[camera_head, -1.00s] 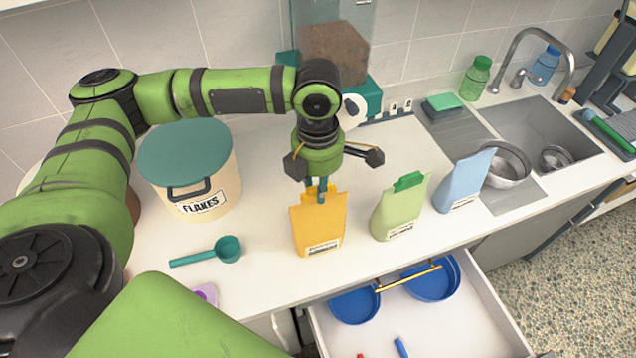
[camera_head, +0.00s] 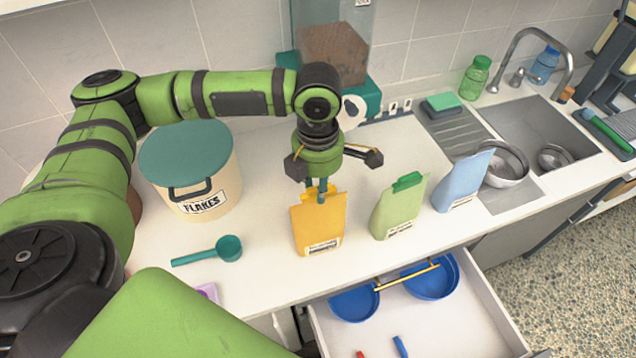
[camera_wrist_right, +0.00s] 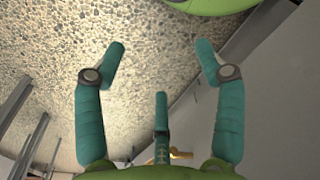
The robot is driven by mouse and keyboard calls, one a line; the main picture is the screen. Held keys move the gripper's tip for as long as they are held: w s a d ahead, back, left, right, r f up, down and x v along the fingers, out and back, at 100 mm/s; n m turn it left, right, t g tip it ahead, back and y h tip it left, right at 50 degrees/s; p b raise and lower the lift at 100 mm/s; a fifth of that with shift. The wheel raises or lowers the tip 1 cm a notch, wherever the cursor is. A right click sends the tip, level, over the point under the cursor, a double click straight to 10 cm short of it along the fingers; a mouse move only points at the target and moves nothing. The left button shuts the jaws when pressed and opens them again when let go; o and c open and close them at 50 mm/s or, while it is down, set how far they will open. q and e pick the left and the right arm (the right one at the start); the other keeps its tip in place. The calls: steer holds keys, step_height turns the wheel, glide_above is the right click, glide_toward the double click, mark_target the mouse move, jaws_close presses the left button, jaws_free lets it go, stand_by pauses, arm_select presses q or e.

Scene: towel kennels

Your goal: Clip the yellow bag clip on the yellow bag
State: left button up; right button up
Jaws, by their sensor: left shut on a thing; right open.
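The yellow bag (camera_head: 318,230) stands upright on the counter, with a white label low on its front. My left gripper (camera_head: 322,196) is right above it, fingers pointing down at the bag's top edge. Its fingers are shut on a small yellow piece there, which looks like the yellow bag clip (camera_head: 309,194). Clip and bag share one colour, and the fingers cover part of the top, so I cannot tell if the clip grips the bag. My right gripper (camera_wrist_right: 160,48) is open and empty in the right wrist view, over the speckled floor.
A green bag (camera_head: 397,212) with a green clip (camera_head: 408,181) and a blue bag (camera_head: 463,183) stand to the right. The open drawer (camera_head: 470,325) in front holds blue bowls and small red and blue items.

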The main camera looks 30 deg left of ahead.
arm_select(q)
steer(key=shift+f+p, duration=0.15)
steer(key=shift+p, duration=0.2)
stand_by(0.4)
steer(key=shift+f+p, duration=0.4)
steer(key=shift+f, duration=0.35)
stand_by(1.6)
steer(key=shift+f+p, duration=0.15)
steer(key=shift+p, duration=0.2)
stand_by(0.4)
steer(key=o, duration=0.9)
steer(key=shift+o, duration=0.4)
steer(key=o, duration=0.4)
